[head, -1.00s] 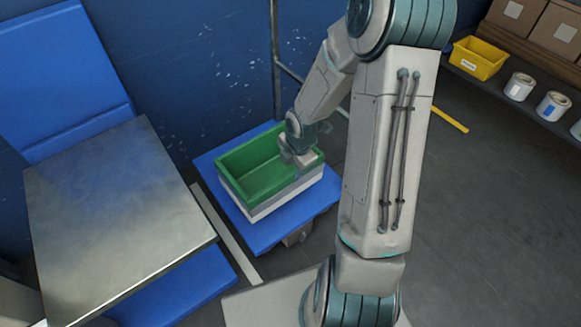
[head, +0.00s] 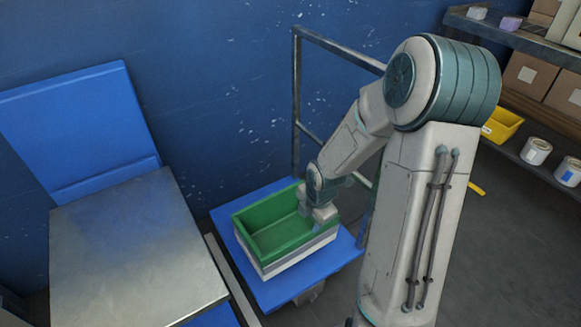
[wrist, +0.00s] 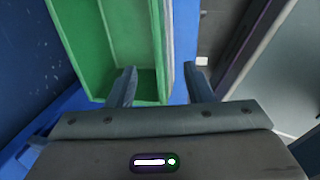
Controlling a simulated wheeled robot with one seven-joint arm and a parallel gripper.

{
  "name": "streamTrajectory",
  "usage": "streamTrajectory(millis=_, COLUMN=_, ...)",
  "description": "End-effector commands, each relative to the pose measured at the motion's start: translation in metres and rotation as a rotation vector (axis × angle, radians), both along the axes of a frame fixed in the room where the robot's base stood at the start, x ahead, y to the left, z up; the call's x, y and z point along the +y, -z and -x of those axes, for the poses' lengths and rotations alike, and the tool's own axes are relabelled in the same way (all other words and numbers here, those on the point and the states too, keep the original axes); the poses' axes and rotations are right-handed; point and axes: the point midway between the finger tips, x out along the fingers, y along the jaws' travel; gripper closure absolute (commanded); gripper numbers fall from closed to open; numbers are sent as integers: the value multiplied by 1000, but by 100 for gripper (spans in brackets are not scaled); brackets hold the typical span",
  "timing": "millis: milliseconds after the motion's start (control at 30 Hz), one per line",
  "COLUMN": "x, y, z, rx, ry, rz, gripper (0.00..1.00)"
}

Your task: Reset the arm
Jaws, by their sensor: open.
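My gripper (wrist: 160,85) is open in the wrist view, with its two fingers apart and nothing between them except the edge of the green bin behind. In the head view my gripper (head: 322,219) is over the right end of the green bin (head: 262,241), and its fingertips are hard to make out there. The green bin also fills the upper left of the wrist view (wrist: 90,40) and looks empty where I can see inside. I cannot tell whether a finger touches its rim.
The bin sits on grey-white bins (head: 300,257) on a blue cart (head: 335,255) with a metal frame (head: 297,90). A steel table (head: 135,250) stands to the left. A shelf with a yellow bin (head: 502,126) and white tubs (head: 536,151) is at the right. Dark floor lies between.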

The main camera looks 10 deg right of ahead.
Motion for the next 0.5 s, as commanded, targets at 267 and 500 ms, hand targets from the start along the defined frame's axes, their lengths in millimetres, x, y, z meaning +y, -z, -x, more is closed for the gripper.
streamTrajectory(millis=267, x=-1, y=-34, z=4, rx=6, ry=82, rz=15, gripper=53)
streamTrajectory(millis=500, x=-1, y=-151, z=27, rx=9, ry=462, rz=45, gripper=53)
